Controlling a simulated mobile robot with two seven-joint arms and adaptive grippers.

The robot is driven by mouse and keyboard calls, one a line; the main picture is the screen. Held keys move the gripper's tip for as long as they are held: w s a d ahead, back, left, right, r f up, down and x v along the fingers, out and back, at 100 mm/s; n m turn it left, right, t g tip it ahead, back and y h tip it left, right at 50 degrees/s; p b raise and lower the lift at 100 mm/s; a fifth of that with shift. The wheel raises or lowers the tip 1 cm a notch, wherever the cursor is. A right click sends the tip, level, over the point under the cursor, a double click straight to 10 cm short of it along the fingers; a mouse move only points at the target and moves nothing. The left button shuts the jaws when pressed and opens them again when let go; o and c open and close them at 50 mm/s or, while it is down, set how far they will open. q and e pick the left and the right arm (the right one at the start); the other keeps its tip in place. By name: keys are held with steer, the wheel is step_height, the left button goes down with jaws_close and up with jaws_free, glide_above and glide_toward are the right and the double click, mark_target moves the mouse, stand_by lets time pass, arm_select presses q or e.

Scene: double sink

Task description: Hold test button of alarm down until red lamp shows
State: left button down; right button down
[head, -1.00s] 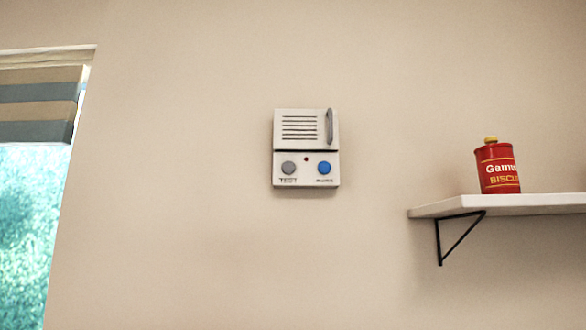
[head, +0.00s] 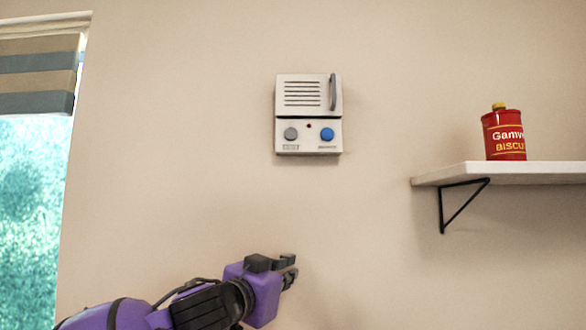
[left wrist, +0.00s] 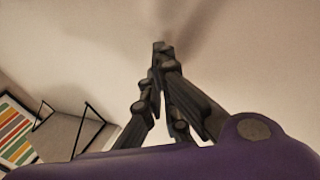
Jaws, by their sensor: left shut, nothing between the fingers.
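The alarm (head: 308,115) is a pale box on the wall in the head view, with a slotted upper cover and a grey handle at its right. Its grey test button (head: 291,134) is at the lower left of the box. The lamp (head: 308,126) between the buttons is small and dark red and looks unlit. A blue button (head: 327,134) sits to its right. My left gripper (head: 291,268) is below the alarm, well apart from it. Its fingers are shut and empty; they also show in the left wrist view (left wrist: 162,48). My right gripper is not in view.
A white shelf (head: 500,174) on a black bracket is at the right, with a red biscuit tin (head: 503,134) on it. A window with a striped blind (head: 38,75) is at the left. The wall between my left gripper and the alarm is bare.

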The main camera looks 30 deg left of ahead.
arm_select(q)
steer(key=s+d+r+t+h, duration=0.1)
steer(key=s+r, duration=0.1)
steer(key=r, duration=0.6)
steer(key=s+d+r+t, duration=0.2)
steer(key=r, duration=0.6)
steer(key=m+t+h, duration=0.2)
glide_toward(291, 134)
steer(key=s+d+r, duration=0.4)
steer(key=d+r, duration=0.3)
steer(key=shift+d+f, duration=0.2)
steer(key=shift+f, duration=0.05)
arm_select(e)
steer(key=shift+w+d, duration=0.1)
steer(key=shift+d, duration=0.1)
arm_select(q)
steer(key=shift+w, duration=0.15)
